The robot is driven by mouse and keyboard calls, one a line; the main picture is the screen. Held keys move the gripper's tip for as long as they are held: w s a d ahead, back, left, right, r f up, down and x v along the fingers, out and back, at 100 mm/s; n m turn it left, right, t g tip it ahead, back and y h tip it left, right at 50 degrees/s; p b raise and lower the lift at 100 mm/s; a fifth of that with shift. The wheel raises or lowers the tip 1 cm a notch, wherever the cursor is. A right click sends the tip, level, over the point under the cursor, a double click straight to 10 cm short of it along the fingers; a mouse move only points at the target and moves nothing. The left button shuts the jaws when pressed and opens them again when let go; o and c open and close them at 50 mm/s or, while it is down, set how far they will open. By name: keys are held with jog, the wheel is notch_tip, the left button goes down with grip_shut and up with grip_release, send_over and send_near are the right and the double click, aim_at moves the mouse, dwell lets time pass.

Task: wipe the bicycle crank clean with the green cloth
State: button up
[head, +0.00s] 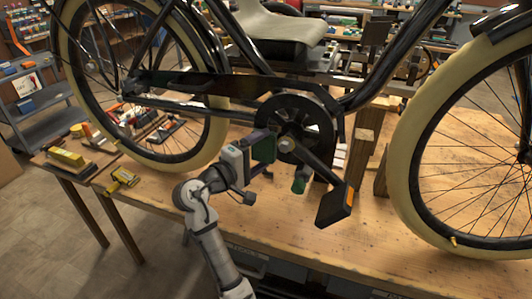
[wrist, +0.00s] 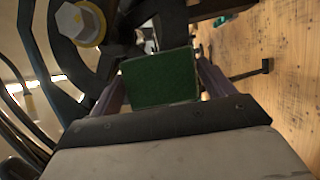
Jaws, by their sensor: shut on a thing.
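The green cloth (head: 264,149) is a dark green, block-like pad. My gripper (head: 256,150) is shut on it. In the wrist view, the cloth (wrist: 160,78) sits between the two fingers of my gripper (wrist: 158,84). The bicycle crank (head: 318,168) is dark and runs from the hub of the black chainring (head: 297,128) down right to a pedal (head: 335,204). The cloth is just left of the chainring in the head view. In the wrist view, a bolt (wrist: 80,22) and dark crank parts are close ahead at upper left; I cannot tell whether the cloth touches them.
A small green object (head: 299,184) is below the chainring. Wooden supports (head: 362,150) stand right of the crank. Yellow items (head: 122,179) lie at the bench's left. The bench front is mostly clear.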

aim_at(288, 160)
jog(key=shift+w+a+r, duration=0.1)
jog(key=shift+a+r, duration=0.2)
jog(key=shift+s+d+f, duration=0.25)
jog(key=shift+d+f, duration=0.5)
jog(key=shift+s+d+f+b, duration=0.25)
jog(key=shift+d+f, duration=0.2)
jog(key=shift+d, duration=0.2)
jog(key=shift+s+d+f+b, duration=0.15)
jog(key=shift+d+f+b, duration=0.1)
jog(key=shift+d+f, duration=0.3)
jog(key=shift+s+d+f+b, duration=0.25)
jog(key=shift+d+f, duration=0.1)
jog(key=shift+d, duration=0.4)
jog(key=s+a, duration=0.2)
jog(key=s, duration=0.3)
jog(key=shift+s+p, duration=0.35)
jog(key=shift+p, duration=0.1)
jog(key=shift+s+a, duration=0.25)
jog(key=shift+s, duration=0.45)
jog(key=shift+s+a, duration=0.25)
jog(key=shift+s, duration=0.45)
